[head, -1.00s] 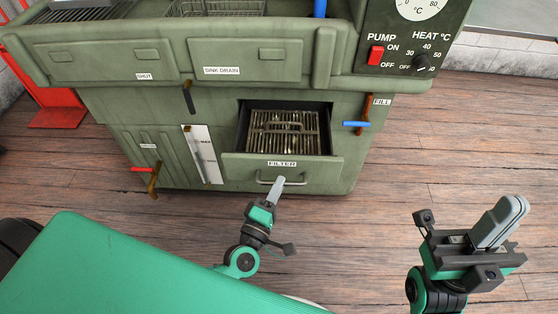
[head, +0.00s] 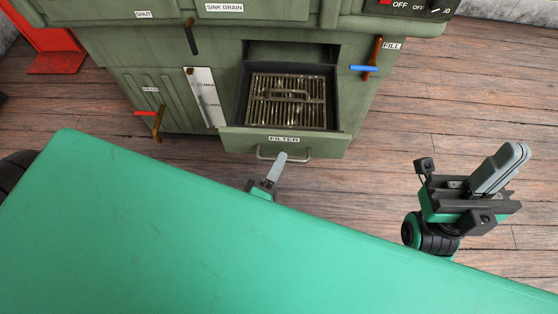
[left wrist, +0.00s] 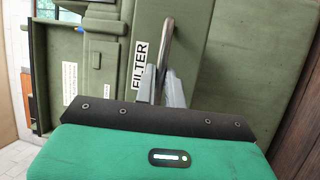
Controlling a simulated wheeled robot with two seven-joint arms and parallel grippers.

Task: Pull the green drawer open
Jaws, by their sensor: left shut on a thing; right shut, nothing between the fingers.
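The green drawer (head: 225,141), labelled FILTER, stands open toward me at the bottom of the green parts washer. A metal filter grate (head: 262,108) lies inside it. A grey bar handle (head: 298,158) is on its front and also shows in the left wrist view (left wrist: 167,40). My left gripper (head: 280,160) is shut on the handle; in the left wrist view its fingers (left wrist: 160,80) close around the bar. My right gripper (head: 515,155) is shut and empty, held above the floor at the right.
A red-handled valve (head: 147,114) is at the left. My green body covers the lower part of the head view. Bare wooden floor (head: 400,130) lies to the right.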

